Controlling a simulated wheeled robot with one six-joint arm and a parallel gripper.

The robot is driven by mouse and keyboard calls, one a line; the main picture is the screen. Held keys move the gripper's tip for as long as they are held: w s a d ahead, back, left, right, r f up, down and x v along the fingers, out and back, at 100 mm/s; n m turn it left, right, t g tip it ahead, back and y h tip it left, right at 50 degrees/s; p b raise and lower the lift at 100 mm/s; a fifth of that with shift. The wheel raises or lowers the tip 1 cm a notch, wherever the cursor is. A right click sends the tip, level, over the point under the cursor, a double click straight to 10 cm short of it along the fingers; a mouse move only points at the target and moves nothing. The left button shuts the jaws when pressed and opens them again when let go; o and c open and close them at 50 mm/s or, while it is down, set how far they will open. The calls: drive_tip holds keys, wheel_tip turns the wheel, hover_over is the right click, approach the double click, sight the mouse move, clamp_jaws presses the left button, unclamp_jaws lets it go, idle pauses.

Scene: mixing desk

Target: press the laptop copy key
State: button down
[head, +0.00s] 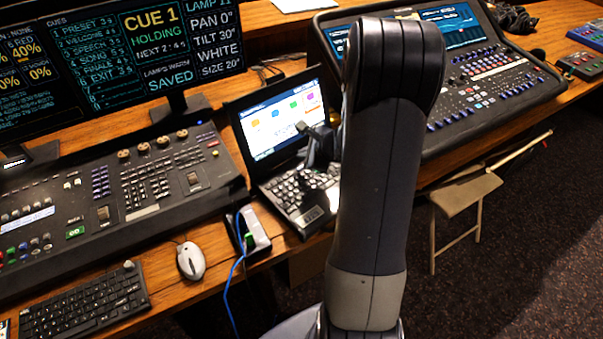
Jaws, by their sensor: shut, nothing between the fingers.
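The laptop (262,128) stands open on the wooden desk in the middle of the head view, its screen lit with coloured icons. Its keyboard (285,196) faces up in front of the screen. The copy key cannot be told from the other keys at this size. My gripper (315,166) is small and dark, shut and empty, over the right part of the laptop and in front of its screen. Its gap from the keys cannot be judged. My arm hides the laptop's right side.
A lighting console (125,190) with a monitor (100,60) stands at left. A mixing desk (490,85) is at right. A mouse (191,260), a black keyboard (85,305) and a small box with a blue cable (255,230) lie near the front edge. A folding stool (466,193) stands on the floor.

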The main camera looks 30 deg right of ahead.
drive_tip(key=shift+f+b, duration=0.75)
drive_tip(key=shift+f, duration=0.35)
idle(1.2)
drive_tip(key=shift+f+b, duration=0.4)
drive_tip(key=shift+b, duration=0.2)
drive_tip(key=shift+f+b, duration=0.3)
drive_tip(key=shift+b, duration=0.1)
idle(0.4)
drive_tip(key=shift+r, duration=0.1)
drive_tip(key=shift+r+p, duration=0.55)
drive_tip(key=shift+r, duration=0.15)
drive_tip(key=shift+r+p, duration=2)
drive_tip(key=shift+r, duration=0.45)
drive_tip(key=shift+a, duration=0.1)
